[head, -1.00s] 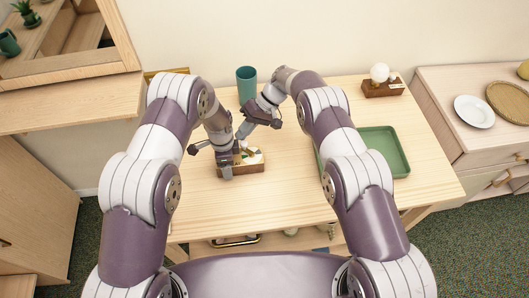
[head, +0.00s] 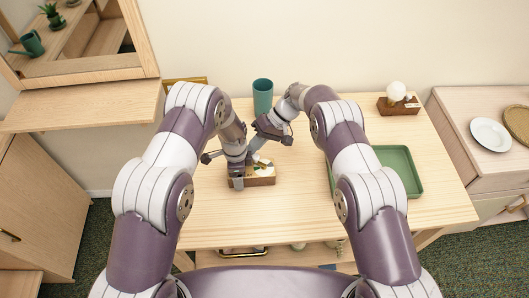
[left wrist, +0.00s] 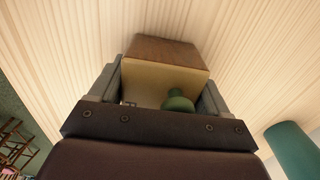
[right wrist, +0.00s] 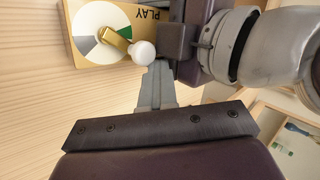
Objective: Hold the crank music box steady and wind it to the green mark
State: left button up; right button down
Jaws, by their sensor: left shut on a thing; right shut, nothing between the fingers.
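The crank music box (head: 262,180) sits on the light wood table, a brown block with a pale top. In the right wrist view the face shows PLAY and a grey, white and green dial (right wrist: 103,32). A brass crank arm (right wrist: 117,41) ends in a white knob (right wrist: 143,52), beside the green sector (right wrist: 125,33). My right gripper (right wrist: 158,75) is shut and empty, fingertips close beside the knob; contact is unclear.
A teal cup (head: 263,97) stands behind the grippers. A green tray (head: 411,184) lies at the right, partly behind my right arm. A wooden block with a white ball (head: 398,104) stands at the back right. The table front is clear.

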jog(key=s+d+m+t, duration=0.3)
jog(key=d+m+t, duration=0.3)
jog(key=d+m, duration=0.2)
jog(key=s+d+r+m+t+h, duration=0.1)
jog(key=s+r+m+t+h, duration=0.1)
jog(key=s+m, duration=0.4)
jog(key=s+d+r+m+t+h, duration=0.1)
jog(key=s+r+m+h, duration=0.3)
jog(key=s, duration=0.5)
jog(key=shift+s+r+m+t, duration=0.35)
jog(key=shift+m+t, duration=0.45)
jog(key=shift+m, duration=0.5)
